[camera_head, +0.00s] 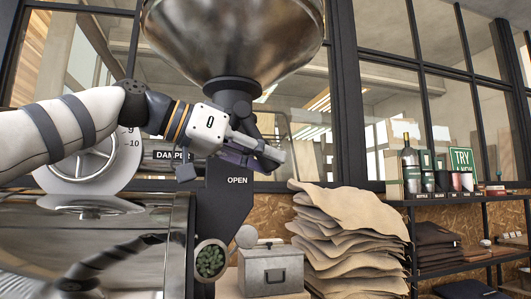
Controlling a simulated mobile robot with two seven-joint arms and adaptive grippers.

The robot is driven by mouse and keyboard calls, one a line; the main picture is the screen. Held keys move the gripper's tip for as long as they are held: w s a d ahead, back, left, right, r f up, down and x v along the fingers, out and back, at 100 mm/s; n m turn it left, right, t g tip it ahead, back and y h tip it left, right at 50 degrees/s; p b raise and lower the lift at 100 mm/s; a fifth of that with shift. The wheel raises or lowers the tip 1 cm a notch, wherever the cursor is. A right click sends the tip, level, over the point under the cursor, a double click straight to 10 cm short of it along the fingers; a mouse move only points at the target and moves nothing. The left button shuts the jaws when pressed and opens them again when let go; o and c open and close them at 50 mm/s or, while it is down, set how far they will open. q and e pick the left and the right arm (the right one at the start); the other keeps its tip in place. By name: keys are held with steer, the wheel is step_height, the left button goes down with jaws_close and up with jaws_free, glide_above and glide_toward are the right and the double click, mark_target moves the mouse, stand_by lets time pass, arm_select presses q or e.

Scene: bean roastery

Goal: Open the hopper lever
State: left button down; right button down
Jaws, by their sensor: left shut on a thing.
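The metal hopper (235,40) hangs above at the top centre, with a dark neck (233,92) below it. Under the neck is a dark panel (222,205) marked "OPEN". My left arm reaches in from the left, and my left gripper (268,154) is in front of the neck, just above the "OPEN" label. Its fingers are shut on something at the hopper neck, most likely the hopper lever. The lever itself is largely hidden by the gripper, so I cannot tell its angle. My right gripper is not in view.
A round glass (210,261) with green beans and a pale ball (246,236) sit below the panel. A grey metal box (271,271) and stacked sacks (345,240) stand to the right. A shelf (455,199) holds a bottle and cups. A dial (85,172) is behind my arm.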

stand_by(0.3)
arm_select(q)
steer(key=c, duration=1.3)
jaws_free()
steer(key=v, duration=1.2)
steer(key=shift+r, duration=0.1)
